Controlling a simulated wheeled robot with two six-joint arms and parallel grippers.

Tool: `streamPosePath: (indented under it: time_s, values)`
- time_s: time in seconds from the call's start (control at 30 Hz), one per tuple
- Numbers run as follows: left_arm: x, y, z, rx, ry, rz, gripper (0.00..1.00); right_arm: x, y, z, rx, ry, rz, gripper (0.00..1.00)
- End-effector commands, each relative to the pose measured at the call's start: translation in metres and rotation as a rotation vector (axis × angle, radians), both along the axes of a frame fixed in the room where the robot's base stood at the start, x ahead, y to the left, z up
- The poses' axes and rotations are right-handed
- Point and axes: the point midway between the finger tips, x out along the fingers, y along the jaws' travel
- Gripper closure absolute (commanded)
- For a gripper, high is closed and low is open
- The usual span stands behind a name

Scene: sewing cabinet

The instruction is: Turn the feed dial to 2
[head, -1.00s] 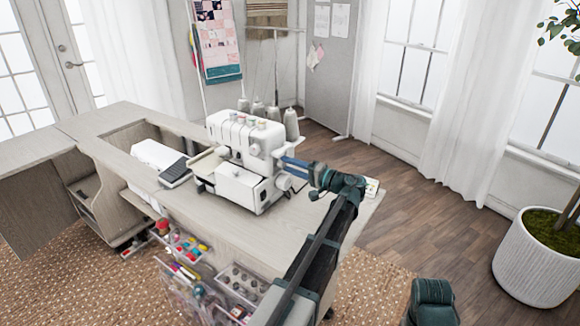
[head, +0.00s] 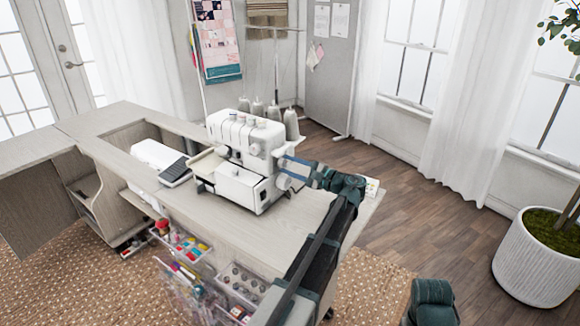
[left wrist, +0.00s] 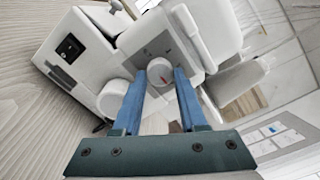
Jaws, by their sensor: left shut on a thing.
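The white sewing machine (head: 235,165) stands on the cabinet top (head: 310,207). My left gripper (head: 287,168) reaches that side from the right. In the left wrist view its blue fingers (left wrist: 161,84) sit on either side of the dial, shut on it. The dial's numbers are too small to read. In the head view the gripper hides the dial. My right gripper is not in view.
A larger white knob (left wrist: 113,100) sits close beside the left finger in the left wrist view. Thread cones (head: 291,124) stand behind the machine. Clear bins of sewing supplies (head: 240,285) hang on the cabinet's front. The cabinet top right of the machine is mostly clear.

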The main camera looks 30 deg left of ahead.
Motion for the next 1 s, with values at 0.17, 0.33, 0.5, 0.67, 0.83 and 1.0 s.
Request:
streamPosePath:
  time_s: [0.17,0.33,0.5,0.67,0.83,1.0]
  values:
    - [0.0002,-0.0007,-0.0009,0.002,0.046,-0.001,1.0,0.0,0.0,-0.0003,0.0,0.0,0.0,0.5]
    - [0.0002,-0.0007,-0.001,0.002,0.066,-0.001,1.0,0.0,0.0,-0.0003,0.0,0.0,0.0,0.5]
    - [0.0001,-0.0007,-0.0009,0.002,0.069,-0.002,1.0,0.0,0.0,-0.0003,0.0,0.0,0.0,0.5]
    - [0.0001,-0.0007,-0.001,0.002,0.069,-0.002,1.0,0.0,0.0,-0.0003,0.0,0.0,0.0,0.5]
    - [0.0,-0.0007,-0.0009,0.003,0.068,-0.001,0.39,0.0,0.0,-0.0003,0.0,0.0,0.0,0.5]
    - [0.0,-0.0004,-0.0006,0.004,0.068,0.0,0.28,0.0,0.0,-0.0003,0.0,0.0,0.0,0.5]
